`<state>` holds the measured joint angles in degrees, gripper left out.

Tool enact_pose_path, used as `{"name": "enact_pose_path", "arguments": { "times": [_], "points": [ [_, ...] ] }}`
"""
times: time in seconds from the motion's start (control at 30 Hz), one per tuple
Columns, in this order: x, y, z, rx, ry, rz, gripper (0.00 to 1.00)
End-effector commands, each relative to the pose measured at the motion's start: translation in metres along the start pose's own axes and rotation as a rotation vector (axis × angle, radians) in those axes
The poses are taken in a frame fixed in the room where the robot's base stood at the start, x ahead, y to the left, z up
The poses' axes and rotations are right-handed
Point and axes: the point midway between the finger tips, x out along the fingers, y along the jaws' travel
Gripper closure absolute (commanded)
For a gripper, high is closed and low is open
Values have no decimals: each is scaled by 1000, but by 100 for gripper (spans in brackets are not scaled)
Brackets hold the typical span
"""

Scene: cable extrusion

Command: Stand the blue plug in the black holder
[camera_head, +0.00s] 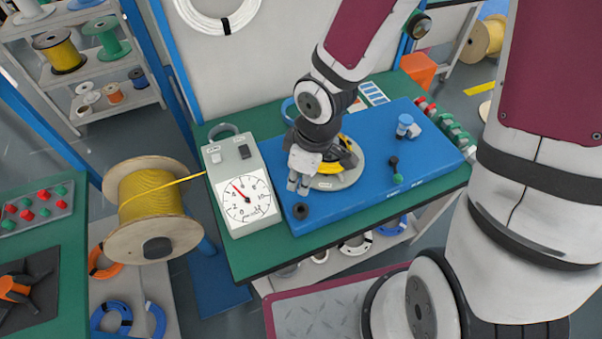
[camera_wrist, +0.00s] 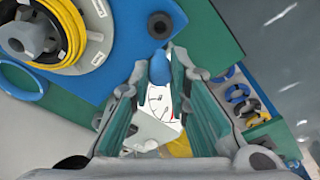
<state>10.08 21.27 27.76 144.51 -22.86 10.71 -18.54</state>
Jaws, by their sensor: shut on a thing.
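The blue plug (camera_wrist: 160,69) is between the fingertips of my gripper (camera_wrist: 161,76) in the wrist view, and the fingers are shut on it. In the head view my gripper (camera_head: 299,182) is above the front left part of the blue board, and the plug cannot be made out there. The black holder (camera_head: 301,211) is a small round black piece near the board's front left corner. It also shows in the wrist view (camera_wrist: 160,25), just beyond the plug and apart from it in the picture. The plug's lower end is hidden.
The blue board (camera_head: 345,216) lies on a green table (camera_head: 275,254). A grey gauge box (camera_head: 240,160) stands close left of the holder. A round disc with yellow cable (camera_head: 338,175) is behind my gripper. A blue-topped fitting (camera_head: 405,126) and a black-and-green piece (camera_head: 395,168) stand farther right.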

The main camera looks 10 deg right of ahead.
Motion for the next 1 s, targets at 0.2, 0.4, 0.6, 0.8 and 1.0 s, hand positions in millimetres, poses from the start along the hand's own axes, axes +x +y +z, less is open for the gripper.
{"name": "enact_pose_path", "arguments": {
  "times": [0.2, 0.4, 0.6, 0.8, 1.0],
  "points": [
    [8, 0, 1, 0, -1, 0, 99],
    [14, 0, 2, 0, 0, -1, 99],
    [21, 0, 3, 0, 0, -1, 99],
    [29, -1, 4, 0, -1, -2, 99],
    [36, -1, 6, 0, -1, -1, 99]
  ]
}}
